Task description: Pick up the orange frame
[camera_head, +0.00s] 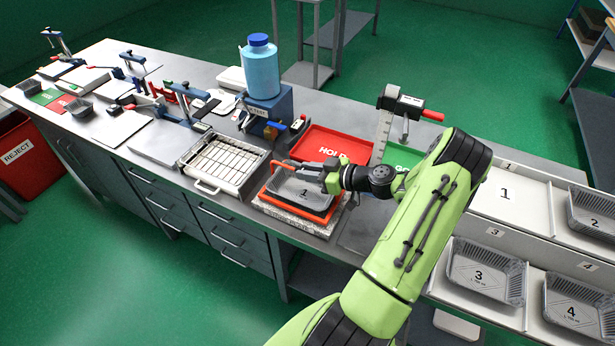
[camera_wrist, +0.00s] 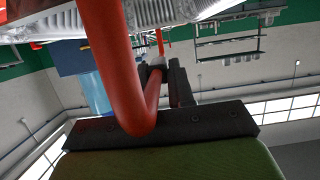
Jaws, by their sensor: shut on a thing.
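In the wrist view the bar (camera_wrist: 113,70) passes close before the camera and runs into my gripper (camera_wrist: 158,70). My gripper hides part of the frame's far right side.
A red HOLD tray (camera_head: 335,141) lies just behind, with a green tray (camera_head: 400,157) right of it. A slatted metal rack (camera_head: 224,162) stands on the left. Numbered bays with foil trays (camera_head: 486,272) are at right.

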